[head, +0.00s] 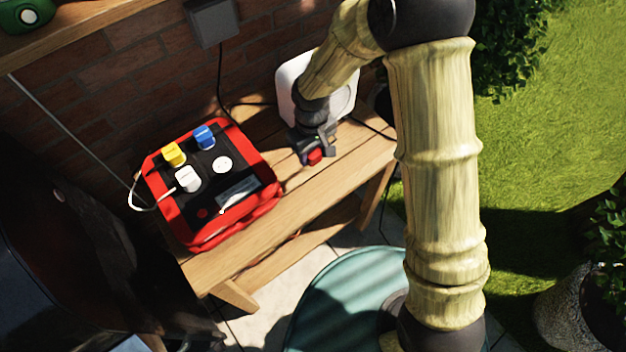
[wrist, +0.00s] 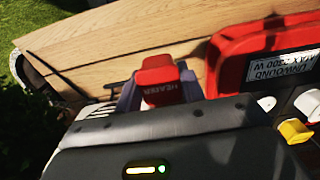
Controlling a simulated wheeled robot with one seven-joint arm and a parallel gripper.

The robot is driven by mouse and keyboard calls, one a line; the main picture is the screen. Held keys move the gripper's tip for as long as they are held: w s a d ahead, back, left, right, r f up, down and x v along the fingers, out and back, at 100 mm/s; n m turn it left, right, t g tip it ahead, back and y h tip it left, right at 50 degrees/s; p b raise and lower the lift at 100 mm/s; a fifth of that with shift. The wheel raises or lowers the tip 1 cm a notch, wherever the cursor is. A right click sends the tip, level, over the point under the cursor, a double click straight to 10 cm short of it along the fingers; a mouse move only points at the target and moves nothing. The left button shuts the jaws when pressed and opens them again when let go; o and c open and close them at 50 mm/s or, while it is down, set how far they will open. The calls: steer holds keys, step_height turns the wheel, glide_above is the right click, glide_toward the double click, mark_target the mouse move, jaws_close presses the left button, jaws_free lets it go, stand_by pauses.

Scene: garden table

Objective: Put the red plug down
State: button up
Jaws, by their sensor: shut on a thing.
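The red plug (head: 315,157) is held in my gripper (head: 316,148) over the right part of the wooden bench (head: 345,165). In the wrist view the plug (wrist: 160,72) sits between the two fingers, with its "HEATER" lettering showing. My gripper (wrist: 158,90) is shut on it. I cannot tell whether the plug touches the bench. To the left stands a red and black socket box (head: 225,205) with a yellow plug (head: 173,154), a blue plug (head: 204,138) and a white plug (head: 188,179) in it. Its round white socket (head: 221,164) is empty.
A white object (head: 288,88) stands behind my gripper, against the brick wall (head: 130,70). Cords run along the wall and bench. The bench boards between the box and my gripper look clear. Lawn (head: 540,120) lies beyond the right end.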

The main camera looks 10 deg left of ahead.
glide_above(312, 180)
steer(key=f, duration=0.5)
steer(key=shift+s+f, duration=0.2)
steer(key=shift+f, duration=0.05)
steer(key=shift+w+d+f, duration=0.1)
steer(key=shift+w+f, duration=0.05)
steer(key=shift+f, duration=0.2)
steer(key=shift+f, duration=1.9)
steer(key=shift+f, duration=0.35)
steer(key=shift+f, duration=0.3)
